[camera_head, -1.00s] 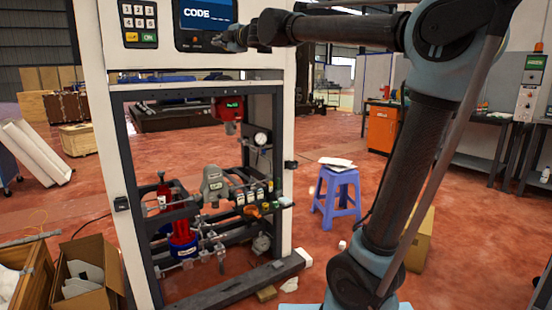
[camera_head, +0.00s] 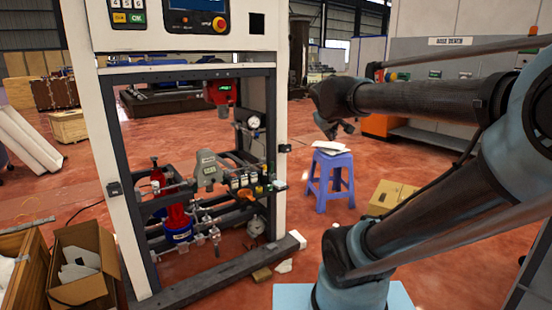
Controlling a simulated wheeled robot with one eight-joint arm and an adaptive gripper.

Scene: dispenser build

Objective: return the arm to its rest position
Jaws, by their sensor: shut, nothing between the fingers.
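My gripper (camera_head: 334,130) hangs at the end of my arm, right of the dispenser frame and in front of the blue stool. It points downward, looks shut and holds nothing. It is clear of the dispenser. My arm bends on the right side of the view, with its forearm reaching left to the gripper.
A blue stool (camera_head: 330,178) with papers on top stands behind my arm. A cardboard box (camera_head: 391,196) is right of it. An open box (camera_head: 84,288) stands at the lower left. A grey workbench unit (camera_head: 450,70) is at the back right. Red floor lies open between.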

